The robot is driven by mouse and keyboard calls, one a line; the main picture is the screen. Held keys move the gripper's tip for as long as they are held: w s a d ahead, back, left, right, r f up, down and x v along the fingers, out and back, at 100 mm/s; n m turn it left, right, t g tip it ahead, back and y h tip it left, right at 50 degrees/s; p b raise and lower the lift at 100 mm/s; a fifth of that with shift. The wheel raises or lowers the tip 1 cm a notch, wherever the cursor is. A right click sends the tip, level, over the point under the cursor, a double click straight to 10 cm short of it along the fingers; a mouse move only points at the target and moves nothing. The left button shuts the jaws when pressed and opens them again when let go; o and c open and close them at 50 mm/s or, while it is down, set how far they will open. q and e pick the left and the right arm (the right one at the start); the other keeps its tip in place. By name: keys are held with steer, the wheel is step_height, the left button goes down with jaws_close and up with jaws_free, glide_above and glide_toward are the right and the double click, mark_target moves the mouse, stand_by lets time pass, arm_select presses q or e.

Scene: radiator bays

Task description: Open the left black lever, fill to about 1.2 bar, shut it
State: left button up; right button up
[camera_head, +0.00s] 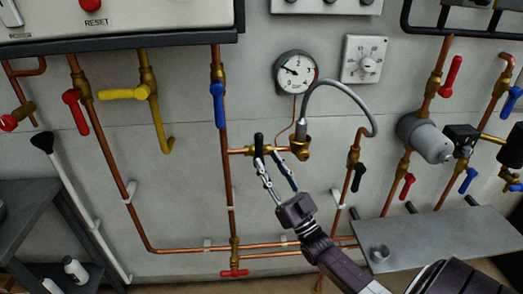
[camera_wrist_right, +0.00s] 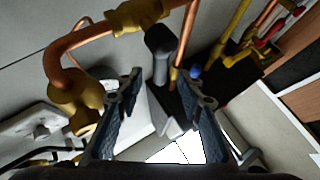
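The left black lever (camera_head: 258,143) stands roughly upright at the brass valve on the short copper branch, by the grey hose (camera_head: 338,84). My right gripper (camera_head: 273,162) is at this valve, its fingers spread just below and beside the lever. In the right wrist view the lever (camera_wrist_right: 160,42) stands ahead, between the lines of the two open fingers (camera_wrist_right: 165,88). I cannot tell whether they touch it. The round pressure gauge (camera_head: 295,72) has its needle pointing up and left, among the low numbers; the exact value is too small to read. My left gripper is out of view.
Another black lever (camera_head: 358,177) hangs on the pipe to the right. A blue lever (camera_head: 218,104) is on the vertical pipe at left, with a red handle (camera_head: 234,272) low down. A grey shelf (camera_head: 445,238) juts out at lower right. A dark bench (camera_head: 30,200) stands at left.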

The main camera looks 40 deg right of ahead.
steer(key=v, duration=0.6)
stand_by(0.4)
step_height(320, 180, down, 21)
steer(key=a+g+h, duration=0.1)
steer(key=a+g, duration=0.1)
steer(key=g, duration=0.4)
steer(key=s+a+f+g, duration=0.2)
steer(key=s+f+g, duration=0.25)
steer(key=f, duration=0.75)
steer(key=s+a+f+g, duration=0.3)
steer(key=s+f, duration=0.2)
steer(key=f, duration=0.6)
steer(key=s+a+f+g, duration=0.3)
steer(key=s+f, duration=0.3)
steer(key=s, duration=0.4)
steer(key=s+a+f+n+g, duration=0.1)
steer(key=s+a+f+g, duration=0.2)
steer(key=s+f, duration=0.3)
steer(key=s+a+f+n+g, duration=0.1)
steer(key=s+a+f+g, duration=0.2)
steer(key=s, duration=1.3)
step_height(320, 180, down, 4)
steer(key=shift+a+r+g, duration=0.1)
steer(key=shift+a+g, duration=0.3)
steer(key=shift+g, duration=0.65)
